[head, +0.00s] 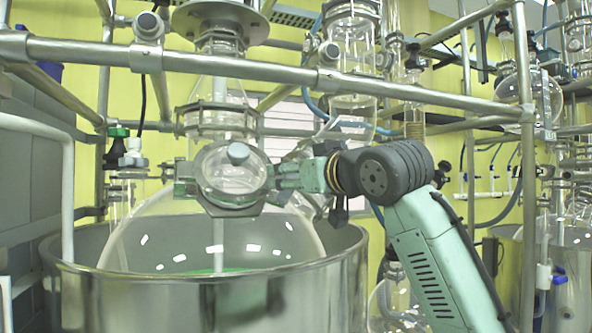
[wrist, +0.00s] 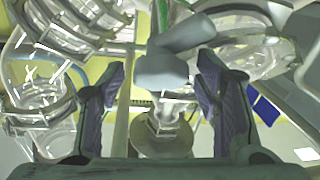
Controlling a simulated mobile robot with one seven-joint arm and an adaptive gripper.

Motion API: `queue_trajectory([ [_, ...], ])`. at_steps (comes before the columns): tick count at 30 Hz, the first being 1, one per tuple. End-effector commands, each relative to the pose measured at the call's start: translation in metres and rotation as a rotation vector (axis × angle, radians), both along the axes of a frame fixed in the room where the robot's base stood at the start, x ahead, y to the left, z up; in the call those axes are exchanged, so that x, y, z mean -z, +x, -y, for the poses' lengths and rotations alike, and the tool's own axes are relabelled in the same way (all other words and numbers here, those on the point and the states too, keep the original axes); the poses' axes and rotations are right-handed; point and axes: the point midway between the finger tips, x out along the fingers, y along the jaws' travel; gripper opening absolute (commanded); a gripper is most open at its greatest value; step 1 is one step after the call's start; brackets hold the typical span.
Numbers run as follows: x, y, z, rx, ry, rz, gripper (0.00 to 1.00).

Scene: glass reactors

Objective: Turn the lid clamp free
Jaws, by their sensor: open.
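The glass reactor vessel (head: 215,235) stands in a steel pot in the head view. A round glass lid (head: 225,172) on its front has a dark ring around it. The lid clamp (head: 268,178) is at the ring's right side, partly hidden by my gripper (head: 282,180), which reaches in from the right. In the wrist view my gripper (wrist: 163,72) is open, one finger on each side. A grey block-like handle, apparently the lid clamp (wrist: 165,66), shows between the fingertips. I see gaps on both sides of it; its depth between the fingers is unclear.
A steel pot (head: 200,300) surrounds the vessel's lower part. A horizontal metal rail (head: 240,68) crosses above my gripper, and an upright post (head: 527,180) stands at the right. Other glassware (head: 352,55) hangs behind. A white bent pipe (head: 67,190) is at the left.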

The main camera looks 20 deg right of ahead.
Motion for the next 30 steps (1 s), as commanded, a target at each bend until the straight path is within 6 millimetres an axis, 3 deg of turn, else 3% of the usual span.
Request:
queue_trajectory([
  [5, 0.0004, 0.0000, 0.0001, 0.000, 0.000, 0.000, 0.58],
  [27, 0.0009, -0.0002, 0.0004, 0.001, 0.000, -0.002, 0.09],
  [30, 0.0011, 0.0000, 0.0004, -0.006, -0.006, -0.003, 0.09],
])
